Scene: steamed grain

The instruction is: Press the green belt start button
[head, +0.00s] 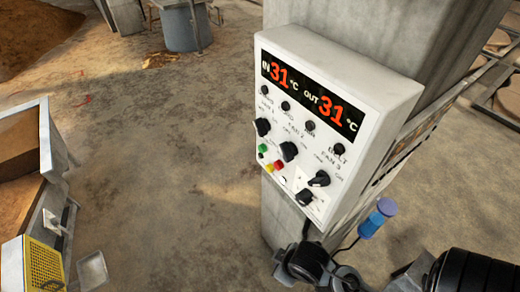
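The white control box (375,88) hangs tilted in the picture on a grey concrete pillar. Nothing covers the green button. My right arm comes in from the bottom right, and its dark end part (305,262) shows below the box, apart from the green button. Its fingers cannot be made out clearly. My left gripper is not in view.
The box has a red number display (310,95), several lamps and black knobs (289,150). A blue plug (378,217) on a cable hangs right of the box. A grain bin with a yellow grille (45,265) stands at left. The floor between is clear.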

